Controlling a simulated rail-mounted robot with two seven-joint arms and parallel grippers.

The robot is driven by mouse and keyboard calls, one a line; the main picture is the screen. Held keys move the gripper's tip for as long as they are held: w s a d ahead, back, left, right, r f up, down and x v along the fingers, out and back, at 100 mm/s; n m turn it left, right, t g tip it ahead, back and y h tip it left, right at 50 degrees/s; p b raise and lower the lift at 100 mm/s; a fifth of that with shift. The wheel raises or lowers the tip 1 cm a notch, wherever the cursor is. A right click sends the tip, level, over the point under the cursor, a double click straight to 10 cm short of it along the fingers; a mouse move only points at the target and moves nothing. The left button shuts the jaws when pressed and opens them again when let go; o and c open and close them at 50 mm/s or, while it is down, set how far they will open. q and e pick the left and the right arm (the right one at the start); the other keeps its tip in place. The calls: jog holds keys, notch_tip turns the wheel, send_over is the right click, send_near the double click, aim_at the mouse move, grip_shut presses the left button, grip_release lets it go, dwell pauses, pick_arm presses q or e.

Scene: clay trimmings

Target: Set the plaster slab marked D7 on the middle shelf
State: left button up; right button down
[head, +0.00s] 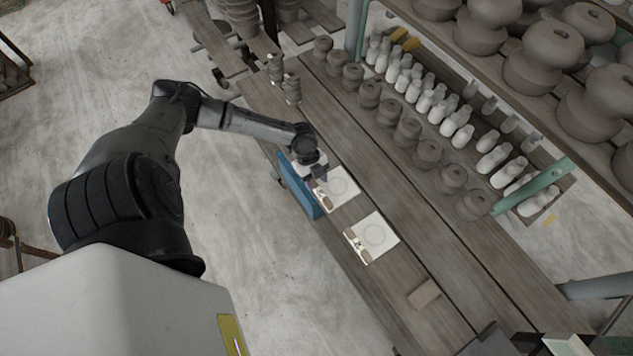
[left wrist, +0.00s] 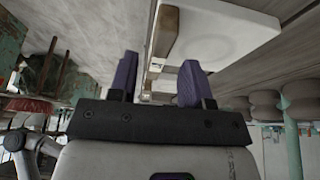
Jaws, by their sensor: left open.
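Two white plaster slabs lie on the wooden bench (head: 456,312) in the head view, a farther one (head: 340,187) and a nearer one (head: 377,236). Each has a small tag block along its left edge; I cannot read the marks. My left gripper (head: 320,180) is open and empty at the left edge of the farther slab. In the left wrist view, its purple fingers (left wrist: 157,82) stand apart, close to a slab (left wrist: 220,35) with a wooden-coloured block (left wrist: 165,32) on its edge. I cannot tell which shelf is the middle one. My right gripper is not in view.
A blue panel (head: 298,184) stands close beside my left gripper. Rows of grey clay pots (head: 407,131) and white bottles (head: 432,97) stand along the right. Large pots (head: 530,70) crowd a higher shelf. A brown block (head: 424,293) lies on the bench.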

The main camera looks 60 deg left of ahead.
pick_arm(q)
jog(key=w+v, duration=0.1)
jog(key=v, duration=0.9)
jog(key=s+d+f+n, duration=0.15)
jog(key=s+d, duration=0.25)
jog(key=d, duration=0.7)
jog(key=s+d+f+n, duration=0.1)
jog(key=s+d+f, duration=0.25)
jog(key=d, duration=0.65)
jog(key=s+d+r+n+t+y, duration=0.2)
jog(key=s+r+n+y, duration=0.2)
jog(key=n, duration=0.8)
jog(key=shift+s+d+r+t, duration=0.15)
jog(key=shift+s+r+t, duration=0.25)
jog(key=shift+s+r, duration=0.4)
jog(key=shift+w+d+r, duration=0.1)
jog(key=shift+w+d, duration=0.05)
jog(key=shift+w, duration=0.05)
